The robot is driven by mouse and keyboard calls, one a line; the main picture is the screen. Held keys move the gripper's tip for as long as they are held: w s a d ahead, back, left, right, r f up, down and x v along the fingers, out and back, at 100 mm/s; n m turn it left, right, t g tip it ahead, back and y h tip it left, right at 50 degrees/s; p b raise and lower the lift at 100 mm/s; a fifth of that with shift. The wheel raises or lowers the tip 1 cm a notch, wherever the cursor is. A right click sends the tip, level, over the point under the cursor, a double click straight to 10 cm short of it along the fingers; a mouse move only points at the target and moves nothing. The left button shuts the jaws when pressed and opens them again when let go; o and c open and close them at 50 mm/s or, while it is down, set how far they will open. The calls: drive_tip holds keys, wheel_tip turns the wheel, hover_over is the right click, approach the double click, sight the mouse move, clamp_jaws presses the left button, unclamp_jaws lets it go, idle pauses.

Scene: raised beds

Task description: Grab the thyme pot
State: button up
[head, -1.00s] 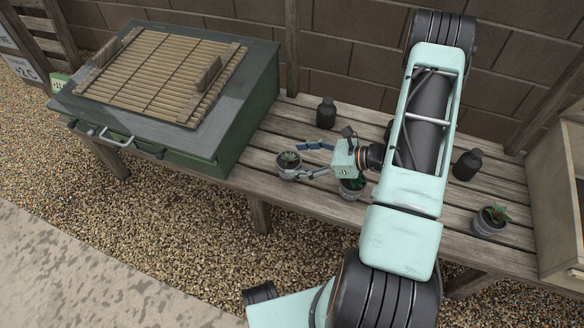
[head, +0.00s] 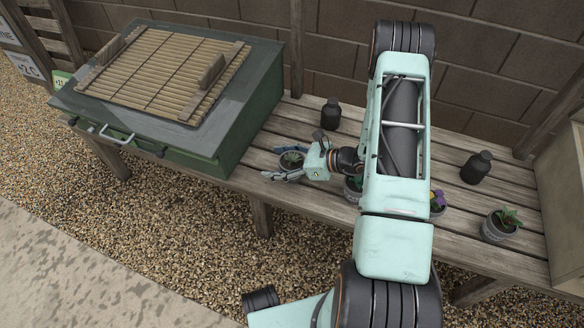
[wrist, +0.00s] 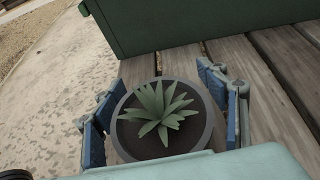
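A dark grey pot with a spiky green plant (head: 291,161) stands on the wooden bench beside the green box. No label shows on it, so I cannot tell by name whether it is the thyme. In the wrist view the pot (wrist: 165,149) stands upright between the two blue-padded fingers of my gripper (wrist: 155,84). The left finger is close against the pot's side; contact is unclear. The right finger is just beside the rim. In the head view my gripper (head: 280,165) reaches around the pot from the right, its fingers spread open.
Another pot (head: 352,188) is partly hidden under my arm. Two dark bottles (head: 330,114) (head: 476,167) stand towards the back. The green slatted-lid box (head: 225,150) is close on the left.

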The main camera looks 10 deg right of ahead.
drive_tip(key=c, duration=1.6)
drive_tip(key=shift+c, duration=0.5)
